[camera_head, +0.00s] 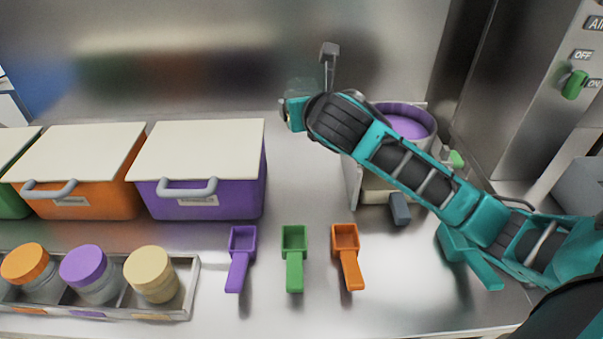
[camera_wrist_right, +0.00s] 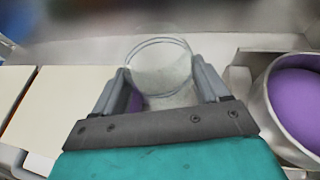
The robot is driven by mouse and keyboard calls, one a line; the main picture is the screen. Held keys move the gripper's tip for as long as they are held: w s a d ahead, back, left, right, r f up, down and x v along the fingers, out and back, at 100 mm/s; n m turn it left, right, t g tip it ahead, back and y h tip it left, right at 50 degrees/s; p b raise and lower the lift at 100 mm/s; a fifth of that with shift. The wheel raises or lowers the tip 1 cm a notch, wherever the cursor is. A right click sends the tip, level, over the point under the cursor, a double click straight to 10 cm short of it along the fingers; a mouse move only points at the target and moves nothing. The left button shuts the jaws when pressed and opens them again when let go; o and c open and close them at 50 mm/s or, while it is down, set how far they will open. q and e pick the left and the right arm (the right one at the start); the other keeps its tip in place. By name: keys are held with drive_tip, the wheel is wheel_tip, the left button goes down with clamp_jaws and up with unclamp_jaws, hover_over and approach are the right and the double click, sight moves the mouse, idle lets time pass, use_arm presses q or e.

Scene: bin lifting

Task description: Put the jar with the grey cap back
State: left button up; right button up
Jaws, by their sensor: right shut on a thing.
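My right gripper (camera_head: 311,88) is raised above the counter near the back wall, in the middle of the head view. In the right wrist view it (camera_wrist_right: 162,88) is shut on a clear jar (camera_wrist_right: 162,66), with a grey finger on each side. The jar shows faintly in the head view (camera_head: 299,86). I see no grey cap on it. Jars with an orange cap (camera_head: 25,263), a purple cap (camera_head: 84,265) and a cream cap (camera_head: 151,272) stand in a tray (camera_head: 180,308) at the front left. My left gripper is out of view.
Lidded orange (camera_head: 105,205) and purple (camera_head: 235,190) bins stand at the back left, a green one at the edge. Purple (camera_head: 241,262), green (camera_head: 294,262) and orange (camera_head: 347,262) scoops lie on the counter. A purple-filled bowl (camera_head: 432,122) stands behind my right arm.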

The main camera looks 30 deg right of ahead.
wheel_tip(320, 180, down, 17)
drive_tip(key=shift+r, duration=0.2)
idle(0.3)
drive_tip(key=o, duration=1.3)
drive_tip(key=shift+f, duration=0.2)
drive_tip(key=shift+s+r, duration=0.1)
drive_tip(key=shift+r, duration=0.1)
drive_tip(key=v, duration=1.2)
drive_tip(key=shift+s+f, duration=0.1)
drive_tip(key=shift+f, duration=0.05)
